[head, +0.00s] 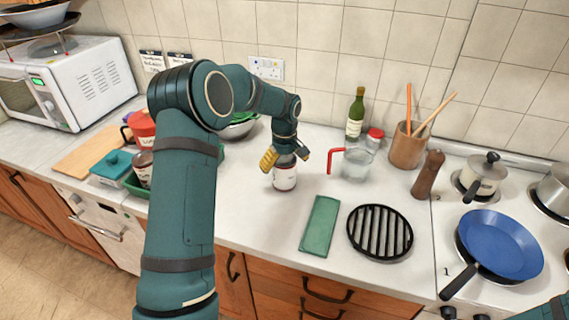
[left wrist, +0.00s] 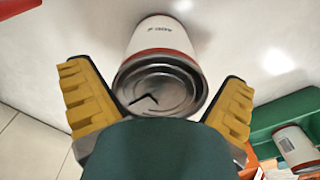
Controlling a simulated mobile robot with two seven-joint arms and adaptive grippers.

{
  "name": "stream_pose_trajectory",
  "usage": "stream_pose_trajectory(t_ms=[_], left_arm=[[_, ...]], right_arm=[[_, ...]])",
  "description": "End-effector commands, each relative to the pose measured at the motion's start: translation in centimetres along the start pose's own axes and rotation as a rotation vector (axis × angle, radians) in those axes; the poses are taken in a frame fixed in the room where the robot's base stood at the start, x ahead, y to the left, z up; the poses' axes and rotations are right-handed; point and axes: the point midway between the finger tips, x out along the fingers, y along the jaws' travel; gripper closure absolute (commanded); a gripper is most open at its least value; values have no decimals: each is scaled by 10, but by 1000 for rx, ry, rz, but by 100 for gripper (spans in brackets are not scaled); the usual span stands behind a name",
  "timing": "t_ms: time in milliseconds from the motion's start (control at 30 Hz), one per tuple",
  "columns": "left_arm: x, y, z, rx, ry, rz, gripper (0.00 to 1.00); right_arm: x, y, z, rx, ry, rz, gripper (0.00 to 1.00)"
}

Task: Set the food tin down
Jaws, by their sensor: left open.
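The food tin (head: 285,176), white with a red band and a metal top, stands upright on the white counter (head: 265,219). My left gripper (head: 286,157) is open just above and around its top, with a yellow-padded finger on either side. In the left wrist view, the tin's metal lid with a pull tab (left wrist: 158,85) lies between the spread fingers, with small gaps visible beside it. The gripper partly covers the tin's top in the head view. My right gripper is not in view.
A glass jug (head: 355,166) with a red handle stands close right of the tin. A green cloth or mat (head: 320,226) and a round black trivet (head: 380,232) lie in front. A green tray (left wrist: 280,126) holding tins is at the left. A blue pan (head: 500,243) sits on the stove.

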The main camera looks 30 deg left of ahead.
Motion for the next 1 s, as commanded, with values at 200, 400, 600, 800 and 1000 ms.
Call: stream_pose_trajectory(t_ms=[200,400,600,800,1000], left_arm=[[-24,1,-1,0,4,3,0],[-65,0,0,-1,4,3,0],[-101,1,0,1,3,2,0],[-120,0,0,-1,1,2,0],[-94,-16,12,-52,-145,31,0]], right_arm=[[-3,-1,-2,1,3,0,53],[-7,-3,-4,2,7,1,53],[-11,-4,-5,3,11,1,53],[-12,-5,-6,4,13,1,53],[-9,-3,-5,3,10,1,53]])
